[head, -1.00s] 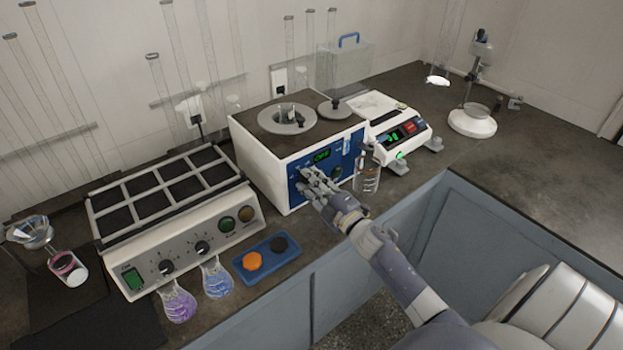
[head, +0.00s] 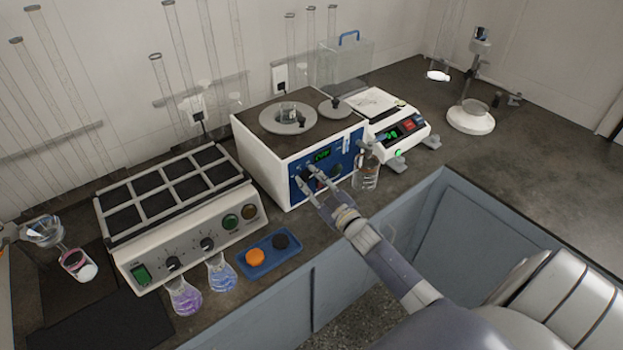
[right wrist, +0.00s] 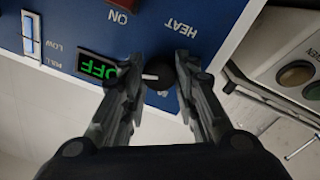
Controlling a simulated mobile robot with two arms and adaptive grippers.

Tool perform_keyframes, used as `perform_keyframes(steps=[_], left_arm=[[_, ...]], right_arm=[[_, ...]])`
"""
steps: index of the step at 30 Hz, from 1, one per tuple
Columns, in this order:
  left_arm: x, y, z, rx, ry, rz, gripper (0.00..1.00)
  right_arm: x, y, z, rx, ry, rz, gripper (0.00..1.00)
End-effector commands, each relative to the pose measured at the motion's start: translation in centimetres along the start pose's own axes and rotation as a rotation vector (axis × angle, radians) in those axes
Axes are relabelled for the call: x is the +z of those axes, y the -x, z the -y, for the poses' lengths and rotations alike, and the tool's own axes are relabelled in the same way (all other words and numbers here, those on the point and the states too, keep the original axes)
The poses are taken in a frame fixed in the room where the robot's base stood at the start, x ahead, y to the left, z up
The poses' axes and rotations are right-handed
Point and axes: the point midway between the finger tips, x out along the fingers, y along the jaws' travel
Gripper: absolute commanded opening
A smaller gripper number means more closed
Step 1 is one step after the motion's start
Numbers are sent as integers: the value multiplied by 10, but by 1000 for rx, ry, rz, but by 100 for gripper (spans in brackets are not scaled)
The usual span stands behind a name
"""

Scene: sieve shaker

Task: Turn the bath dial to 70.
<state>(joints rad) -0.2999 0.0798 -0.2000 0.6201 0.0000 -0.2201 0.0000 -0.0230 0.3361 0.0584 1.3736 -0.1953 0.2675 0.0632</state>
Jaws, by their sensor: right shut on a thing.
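The water bath (head: 262,122) is a white box with a dark top and a blue front panel. The bath dial (right wrist: 158,73) is a small black knob with a white pointer line, which points left in the right wrist view. My right gripper (head: 320,178) is at the panel, and its fingers are shut on the dial from both sides. The fingers partly hide the dial and its markings. My left gripper is not in view.
A glass beaker (head: 366,178) stands close to the right of my right gripper. A balance (head: 400,135) is right of the bath. A hotplate stirrer (head: 190,235), two flasks (head: 185,298) and a blue tray (head: 283,257) are at left.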

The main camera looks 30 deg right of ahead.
Motion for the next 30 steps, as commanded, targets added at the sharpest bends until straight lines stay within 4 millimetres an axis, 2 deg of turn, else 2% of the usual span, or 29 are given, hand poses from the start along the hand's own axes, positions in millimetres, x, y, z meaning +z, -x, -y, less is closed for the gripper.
perform_keyframes(steps=[20, 21, 23, 24, 30], left_arm=[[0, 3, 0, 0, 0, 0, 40], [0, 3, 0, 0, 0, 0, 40], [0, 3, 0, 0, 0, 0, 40], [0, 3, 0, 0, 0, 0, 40], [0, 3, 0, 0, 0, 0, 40]], right_arm=[[1, 0, 1, 0, -65, 8, 4], [1, 0, 1, -1, -65, 8, 33], [1, 0, 1, -1, -65, 8, 46], [1, 0, 1, -1, -64, 7, 50], [0, 0, 0, 0, -63, 6, 50]])
